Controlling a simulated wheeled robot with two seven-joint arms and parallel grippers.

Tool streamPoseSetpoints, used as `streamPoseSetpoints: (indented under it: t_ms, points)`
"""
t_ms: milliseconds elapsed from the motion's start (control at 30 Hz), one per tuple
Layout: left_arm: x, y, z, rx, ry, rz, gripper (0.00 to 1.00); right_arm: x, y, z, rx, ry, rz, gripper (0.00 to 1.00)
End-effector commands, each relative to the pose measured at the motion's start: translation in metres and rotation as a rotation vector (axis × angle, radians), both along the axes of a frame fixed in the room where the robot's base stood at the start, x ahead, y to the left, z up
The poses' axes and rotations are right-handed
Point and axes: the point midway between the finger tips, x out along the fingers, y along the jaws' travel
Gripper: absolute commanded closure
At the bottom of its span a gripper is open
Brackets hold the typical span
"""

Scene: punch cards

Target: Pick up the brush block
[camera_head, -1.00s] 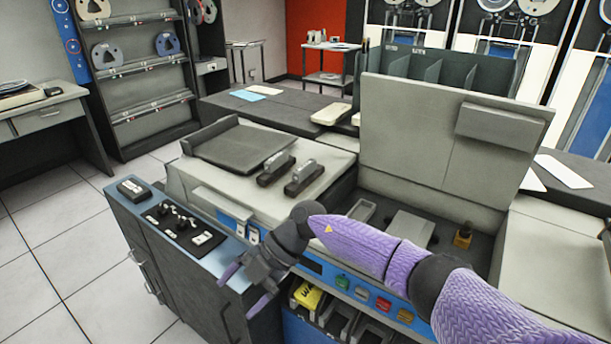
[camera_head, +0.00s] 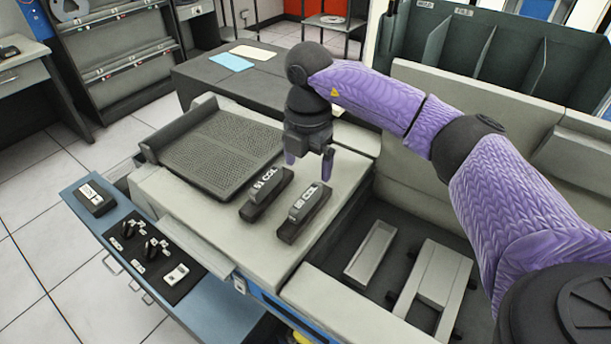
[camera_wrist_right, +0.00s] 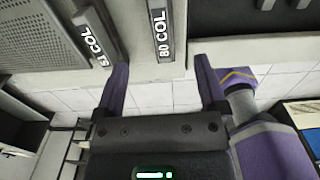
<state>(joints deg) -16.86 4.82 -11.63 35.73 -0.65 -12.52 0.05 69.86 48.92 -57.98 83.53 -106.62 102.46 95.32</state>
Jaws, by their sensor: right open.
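Two dark rectangular blocks lie side by side on the pale machine top. The left one (camera_head: 267,192) has a white label that seems to read 51 COL, and the right one (camera_head: 304,213) reads 80 COL. I cannot tell which is the brush block. My right gripper (camera_head: 309,160) is open and empty above the machine top, just behind the blocks, fingers pointing down. In the right wrist view, the 80 COL block (camera_wrist_right: 162,32) lies beyond the gap between the fingers, and the 51 COL block (camera_wrist_right: 95,38) is left of it. My left gripper is out of view.
A dark perforated tray (camera_head: 215,145) is fixed left of the blocks. A blue side panel (camera_head: 88,192) with small controls is at front left. An open well with a pale tray (camera_head: 371,252) and a grey bracket (camera_head: 437,275) lies to the right.

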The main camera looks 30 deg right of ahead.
Motion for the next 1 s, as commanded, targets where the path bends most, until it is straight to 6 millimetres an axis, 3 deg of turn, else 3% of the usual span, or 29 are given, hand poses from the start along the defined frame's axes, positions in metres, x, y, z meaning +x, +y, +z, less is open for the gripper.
streamPoseSetpoints:
  t_ms: [500, 767, 867, 1000]
  points:
    - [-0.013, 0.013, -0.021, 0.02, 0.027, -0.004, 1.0, -0.001, 0.004, -0.094, 0.002, 0.004, 0.001, 0.09]
    - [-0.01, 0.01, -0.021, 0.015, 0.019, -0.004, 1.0, 0.0, 0.003, -0.099, 0.002, 0.001, 0.001, 0.09]
    - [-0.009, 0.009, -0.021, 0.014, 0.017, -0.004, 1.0, 0.0, 0.003, -0.099, 0.002, 0.001, 0.001, 0.26]
    - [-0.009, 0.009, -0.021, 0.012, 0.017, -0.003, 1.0, 0.0, 0.003, -0.099, 0.002, 0.001, 0.001, 0.55]
